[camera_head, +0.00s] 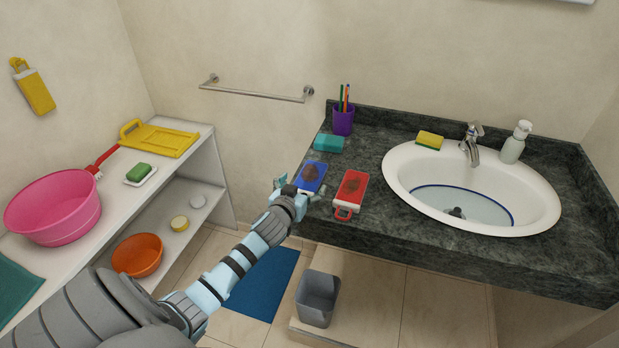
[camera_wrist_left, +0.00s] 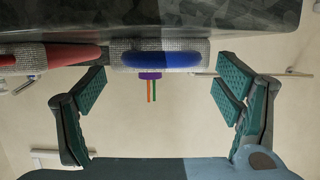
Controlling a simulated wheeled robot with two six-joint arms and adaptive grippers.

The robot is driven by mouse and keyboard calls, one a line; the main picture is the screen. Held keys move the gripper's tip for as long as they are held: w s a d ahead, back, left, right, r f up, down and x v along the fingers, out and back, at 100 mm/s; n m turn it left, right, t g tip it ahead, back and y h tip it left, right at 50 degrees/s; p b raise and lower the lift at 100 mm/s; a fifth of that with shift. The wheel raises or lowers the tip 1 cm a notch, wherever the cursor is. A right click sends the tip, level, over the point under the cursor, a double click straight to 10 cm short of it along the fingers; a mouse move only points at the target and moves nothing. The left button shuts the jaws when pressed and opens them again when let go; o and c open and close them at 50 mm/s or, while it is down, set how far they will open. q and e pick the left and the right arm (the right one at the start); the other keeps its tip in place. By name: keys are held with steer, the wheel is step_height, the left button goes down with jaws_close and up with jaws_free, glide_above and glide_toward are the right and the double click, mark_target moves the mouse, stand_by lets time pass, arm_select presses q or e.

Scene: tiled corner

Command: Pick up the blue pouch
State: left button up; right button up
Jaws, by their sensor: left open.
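In the left wrist view, which looks upside down, the blue pouch (camera_wrist_left: 162,59) shows edge-on between the open fingers of my left gripper (camera_wrist_left: 160,92). I cannot tell whether the fingers touch it. My right gripper is not in view.
A red pouch (camera_head: 351,188) lies just right of the blue one. A teal block (camera_head: 328,143) and a purple pen cup (camera_head: 343,121) stand behind. The sink (camera_head: 399,184) is to the right. A grey bin (camera_head: 318,298) stands below the counter.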

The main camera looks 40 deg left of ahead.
arm_select(q)
steer(key=shift+x, duration=0.95)
steer(key=shift+d+r, duration=0.1)
steer(key=c, duration=1.3)
steer(key=shift+o, duration=0.2)
